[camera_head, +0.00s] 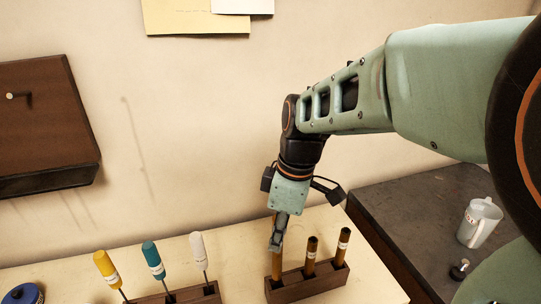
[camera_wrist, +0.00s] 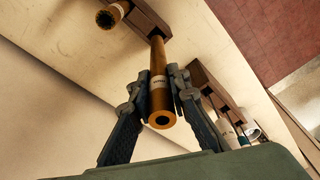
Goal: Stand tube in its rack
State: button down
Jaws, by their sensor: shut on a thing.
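My gripper (camera_head: 278,241) points down at the left end of the dark wooden tube rack (camera_head: 312,286). It is shut on a brass tube (camera_head: 277,266), which is upright. In the wrist view the tube (camera_wrist: 158,88) has a white label and an open end facing the camera, with a finger on each side. Its far end meets the end of the rack (camera_wrist: 150,18); I cannot tell how deep it sits. Two other brown tubes with white labels, a middle one (camera_head: 311,251) and a right one (camera_head: 342,246), stand in the rack.
Left of the tube rack is a wooden rack (camera_head: 180,297) with yellow (camera_head: 105,266), teal (camera_head: 152,257) and white (camera_head: 198,248) handled tools. A blue round item (camera_head: 22,294) lies far left. A dark surface at right holds a jug (camera_head: 478,224).

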aim_at(277, 263)
jog(key=shift+f+b, duration=3.9)
jog(key=shift+f, duration=0.85)
jog(key=c, duration=1.7)
grip_release()
jog(key=shift+c, duration=0.2)
